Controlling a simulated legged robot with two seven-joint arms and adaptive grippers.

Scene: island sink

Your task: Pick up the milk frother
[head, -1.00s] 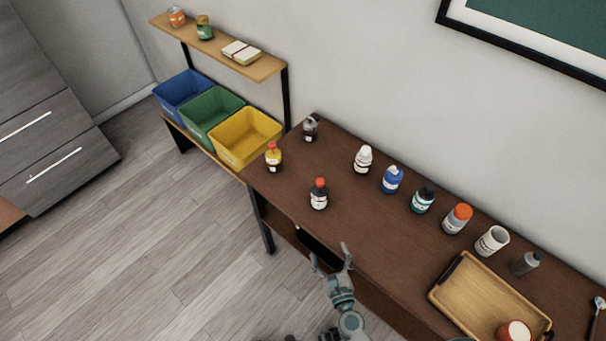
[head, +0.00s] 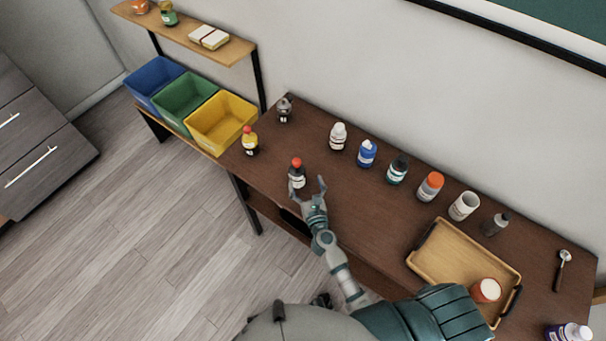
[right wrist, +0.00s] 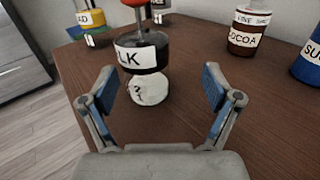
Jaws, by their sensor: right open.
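A dark container with a red top (head: 297,174) stands upright near the front edge of the brown table. In the right wrist view its label (right wrist: 133,57) ends in "LK", and a grey stem runs up to the red top; I take it for the milk frother. A white round part (right wrist: 149,90) shows at its near lower side. My right gripper (head: 308,191) is open and empty, just in front of the container. In the right wrist view the container is ahead of the gripper's spread fingers (right wrist: 158,80). My left gripper does not show clearly.
A yellow bottle (head: 250,143) and a grey one (head: 284,109) stand behind to the left. A cocoa jar (right wrist: 247,33) and a blue bottle (head: 366,154) lead a row along the wall. A tray (head: 442,276) lies right. Tabletop right of the gripper is clear.

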